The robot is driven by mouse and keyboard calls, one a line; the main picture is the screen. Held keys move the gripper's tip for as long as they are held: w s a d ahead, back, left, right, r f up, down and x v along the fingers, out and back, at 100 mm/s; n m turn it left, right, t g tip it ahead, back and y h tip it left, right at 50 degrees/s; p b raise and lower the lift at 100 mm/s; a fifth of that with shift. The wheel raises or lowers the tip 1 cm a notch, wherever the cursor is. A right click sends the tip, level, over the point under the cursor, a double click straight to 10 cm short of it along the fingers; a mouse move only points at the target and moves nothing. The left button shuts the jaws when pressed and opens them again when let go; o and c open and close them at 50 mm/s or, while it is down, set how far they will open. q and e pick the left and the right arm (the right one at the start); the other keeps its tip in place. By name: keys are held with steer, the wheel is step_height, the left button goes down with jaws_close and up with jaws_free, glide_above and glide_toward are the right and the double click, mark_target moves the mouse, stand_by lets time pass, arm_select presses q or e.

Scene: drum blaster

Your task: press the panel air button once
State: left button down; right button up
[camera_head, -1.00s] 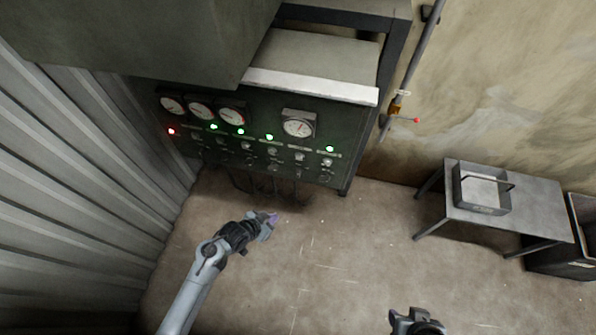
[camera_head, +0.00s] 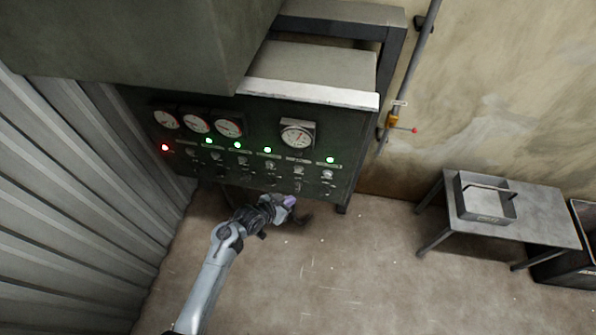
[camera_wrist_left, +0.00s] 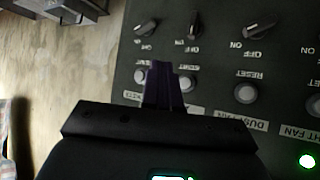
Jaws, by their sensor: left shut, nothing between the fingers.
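The dark control panel (camera_head: 262,125) carries gauges, lights, rotary switches and small round buttons. In the left wrist view, grey buttons marked RESET (camera_wrist_left: 245,92) sit below ON/OFF switches (camera_wrist_left: 262,31). I read DUST FAN on one label; I cannot make out a panel air label, so I cannot tell which button is the air one. My left gripper (camera_head: 290,201) is shut and empty, at the panel's lower edge in the head view. In the left wrist view its purple fingers (camera_wrist_left: 171,84) overlap the button row, partly hiding buttons and labels; contact cannot be told. My right gripper is out of view.
A large grey box hangs over the panel's upper left. Corrugated metal (camera_head: 60,210) closes the left side. A pipe with a red-tipped valve (camera_head: 394,121) runs right of the panel. A metal table (camera_head: 535,200) with a tray (camera_head: 487,219) stands at right. The floor between is clear.

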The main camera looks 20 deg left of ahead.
mark_target(298, 170)
arm_select(q)
steer(key=shift+w, duration=0.1)
steer(key=w+a+b, duration=0.1)
steer(key=w+b, duration=0.5)
steer(key=w, duration=0.2)
steer(key=shift+w+b, duration=0.25)
steer(key=shift+b, duration=0.15)
steer(key=shift+a, duration=0.1)
stand_by(0.5)
stand_by(0.8)
steer(key=shift+w, duration=0.15)
stand_by(0.4)
steer(key=shift+w, duration=0.3)
